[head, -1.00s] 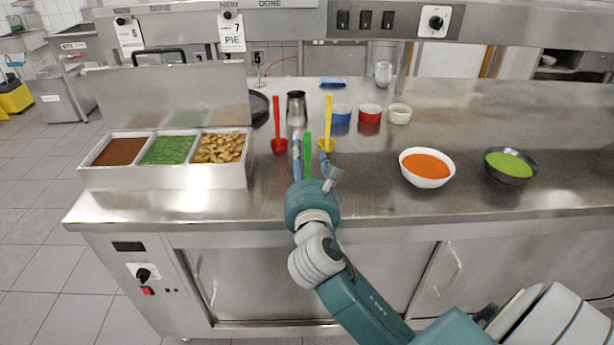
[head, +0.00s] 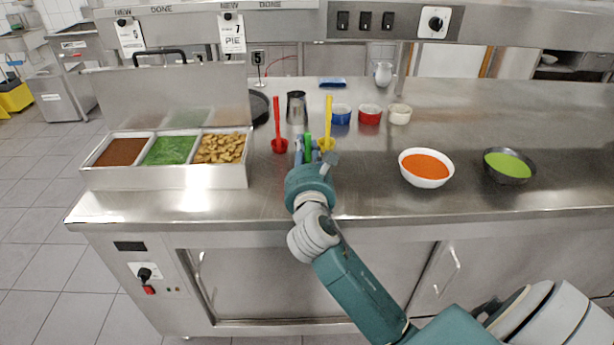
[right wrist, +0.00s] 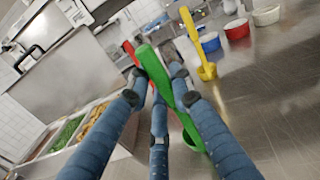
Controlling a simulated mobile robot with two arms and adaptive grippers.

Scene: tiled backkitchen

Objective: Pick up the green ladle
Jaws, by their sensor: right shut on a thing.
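The green ladle (head: 308,143) is held upright or nearly so over the steel counter, between the red and yellow ladles. My right gripper (head: 307,150) is shut on its handle. In the right wrist view the green ladle (right wrist: 153,70) runs between the blue fingers of my right gripper (right wrist: 160,90), with its wider end low, partly behind a finger. In the head view most of the ladle is hidden by the gripper, and I cannot tell whether it touches the counter. My left gripper is in neither view.
The red ladle (head: 277,127) and yellow ladle (head: 327,125) stand close on either side. Behind are a metal cup (head: 297,108) and small blue, red and cream bowls. A three-part food tray (head: 165,178) is left; orange (head: 426,183) and green soup bowls are right.

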